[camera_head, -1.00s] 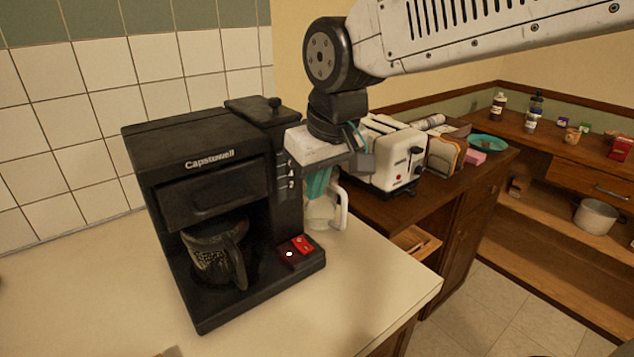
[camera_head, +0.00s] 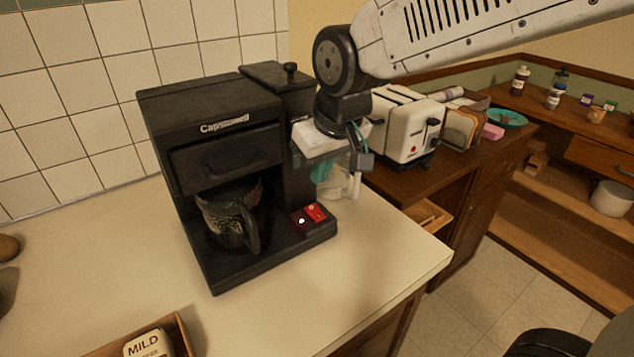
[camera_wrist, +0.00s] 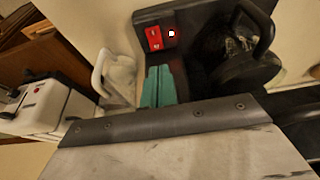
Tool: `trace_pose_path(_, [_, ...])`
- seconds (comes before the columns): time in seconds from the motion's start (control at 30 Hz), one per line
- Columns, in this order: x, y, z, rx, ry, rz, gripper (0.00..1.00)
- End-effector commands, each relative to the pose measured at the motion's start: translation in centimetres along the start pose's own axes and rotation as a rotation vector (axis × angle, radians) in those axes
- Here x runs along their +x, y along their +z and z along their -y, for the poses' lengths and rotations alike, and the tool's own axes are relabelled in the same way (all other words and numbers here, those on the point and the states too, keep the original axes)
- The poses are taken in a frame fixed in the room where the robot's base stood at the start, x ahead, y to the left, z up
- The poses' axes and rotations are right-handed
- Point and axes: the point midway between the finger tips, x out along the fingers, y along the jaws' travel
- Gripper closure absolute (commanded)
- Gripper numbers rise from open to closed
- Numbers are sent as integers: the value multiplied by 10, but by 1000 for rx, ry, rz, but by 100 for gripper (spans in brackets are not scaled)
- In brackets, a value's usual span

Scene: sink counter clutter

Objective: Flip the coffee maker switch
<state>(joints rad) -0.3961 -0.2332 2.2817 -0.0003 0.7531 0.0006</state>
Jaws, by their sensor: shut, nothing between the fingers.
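In the wrist view, the switch (camera_wrist: 153,38) and the light (camera_wrist: 171,34) are near the top centre. My gripper (camera_head: 322,178) is at the machine's right side, slightly above and behind the switch. Its teal fingers (camera_wrist: 158,86) are together and empty, pointing toward the switch with a gap between. Whether the switch is tilted is too small to tell.
A white jug (camera_head: 347,183) stands close beside my fingers, right of the coffee maker. A white toaster (camera_head: 405,125) is on the lower brown counter behind. A wooden box with a "MILD" item (camera_head: 146,343) is at the front. The counter's front right is clear.

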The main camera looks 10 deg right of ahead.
Motion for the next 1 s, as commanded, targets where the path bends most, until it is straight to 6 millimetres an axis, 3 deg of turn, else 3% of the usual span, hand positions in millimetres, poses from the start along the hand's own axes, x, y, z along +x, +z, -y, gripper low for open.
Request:
trace_pose_path(0.3, [58, 1, 0, 0, 0, 6, 100])
trace_pose_path(0.5, [83, 0, 0, 0, 0, 3, 100])
trace_pose_path(1.0, [91, 0, 0, 0, 0, 4, 100])
